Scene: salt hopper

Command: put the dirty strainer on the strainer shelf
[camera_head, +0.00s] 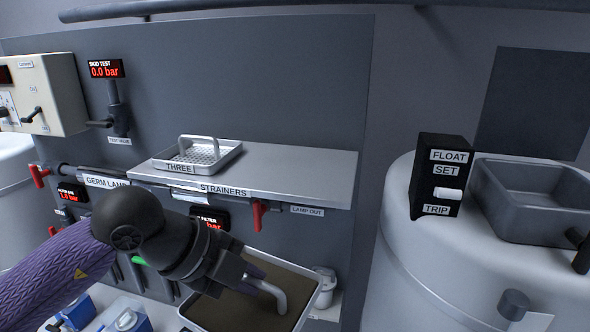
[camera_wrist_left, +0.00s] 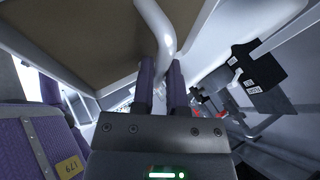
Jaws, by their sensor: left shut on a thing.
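The dirty strainer (camera_head: 306,310) is a shallow pale-rimmed tray with a brown inside and a curved handle, low in the middle of the head view. My left gripper (camera_head: 254,284) is shut on its handle. In the left wrist view the gripper (camera_wrist_left: 160,78) pinches the pale handle (camera_wrist_left: 158,28) between its fingers, with the brown tray (camera_wrist_left: 235,32) behind. The strainer shelf (camera_head: 312,170) is a metal ledge labelled STRAINERS, above and behind the gripper. Another strainer (camera_head: 222,160), clean-looking with a handle and marked THREE, sits on its left part. My right gripper is not in view.
The shelf's right part is bare. Red-handled valves (camera_head: 259,214) and gauges hang below its front edge. A white tank (camera_head: 440,255) with a FLOAT SET box (camera_head: 440,172) and a grey basin (camera_head: 535,202) stands at right. Blue-and-white containers (camera_head: 125,316) are at lower left.

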